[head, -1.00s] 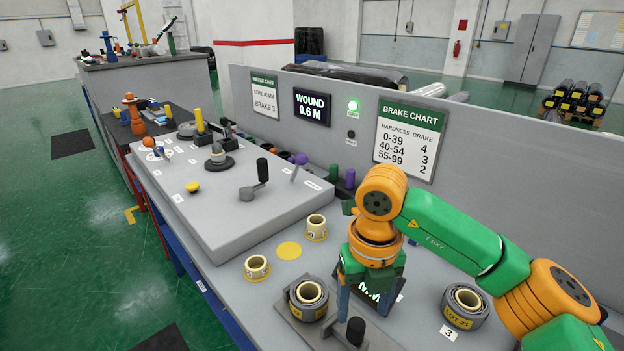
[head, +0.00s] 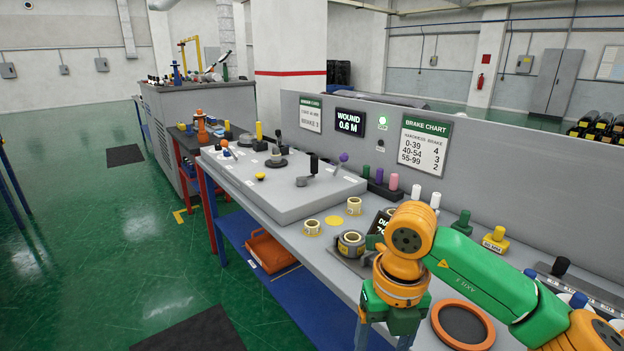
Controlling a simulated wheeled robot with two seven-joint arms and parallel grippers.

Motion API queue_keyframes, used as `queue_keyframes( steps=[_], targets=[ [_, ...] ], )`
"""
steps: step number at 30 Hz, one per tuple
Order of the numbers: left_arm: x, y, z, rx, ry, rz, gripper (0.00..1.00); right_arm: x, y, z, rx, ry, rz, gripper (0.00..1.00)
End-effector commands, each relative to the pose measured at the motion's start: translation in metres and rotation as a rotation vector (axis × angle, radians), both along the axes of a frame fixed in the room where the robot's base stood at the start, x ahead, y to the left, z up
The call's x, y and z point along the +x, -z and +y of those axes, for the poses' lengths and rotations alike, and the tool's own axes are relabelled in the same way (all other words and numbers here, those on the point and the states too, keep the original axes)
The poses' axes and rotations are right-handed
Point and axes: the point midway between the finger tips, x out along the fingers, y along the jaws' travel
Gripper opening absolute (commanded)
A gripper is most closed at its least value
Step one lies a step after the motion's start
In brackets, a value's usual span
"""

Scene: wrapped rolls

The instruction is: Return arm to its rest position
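My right arm reaches in from the right, with green and orange links. Its gripper (head: 384,335) points down at the bottom of the head view, over the front of the bench. Two blue-grey fingers stand apart, and I see nothing held between them; their tips are cut off by the frame edge. My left arm and gripper are not in view.
A raised console (head: 285,190) stands left. A brake chart (head: 425,145) hangs on the back panel. Open floor lies left.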

Motion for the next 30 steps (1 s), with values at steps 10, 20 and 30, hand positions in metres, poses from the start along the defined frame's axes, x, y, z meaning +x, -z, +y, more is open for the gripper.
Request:
queue_keyframes(
  steps=[10, 20, 30],
  targets=[
    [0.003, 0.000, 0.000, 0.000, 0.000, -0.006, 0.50, -0.021, 0.027, 0.081, 0.456, -0.047, 0.209, 0.69],
    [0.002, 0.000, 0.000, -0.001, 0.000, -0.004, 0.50, 0.031, 0.026, 0.165, 1.447, 0.491, 0.430, 0.69],
    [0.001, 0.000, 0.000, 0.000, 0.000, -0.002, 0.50, 0.053, 0.294, 0.009, 1.435, 2.083, 0.189, 0.69]
  ],
)
